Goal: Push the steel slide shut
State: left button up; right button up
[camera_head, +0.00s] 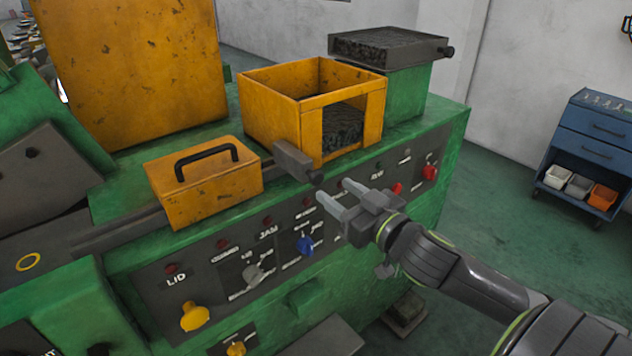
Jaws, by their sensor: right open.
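The steel slide (293,160) looks like a small grey block with a dark round knob at its near end. It sticks out at the front of the machine top, between the yellow lidded box and the open yellow bin. My right gripper (338,196) is open and empty, its two pale fingers pointing left. In the picture it is just right of and below the slide's knob, in front of the control panel. A gap shows between the fingertips and the knob. My left gripper is not in view.
The open yellow bin (283,103) holds dark small parts. The yellow box with a black handle (203,186) stands left of the slide. The control panel (335,228) carries knobs. A grey tray with a knob (395,52) stands behind. Floor at right is clear before a blue cabinet (597,140).

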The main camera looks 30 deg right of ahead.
aim_at(319, 178)
jog(key=w, duration=0.7)
jog(key=shift+w+a, duration=0.2)
jog(key=shift+a, duration=0.15)
jog(key=shift+c, duration=0.3)
grip_shut()
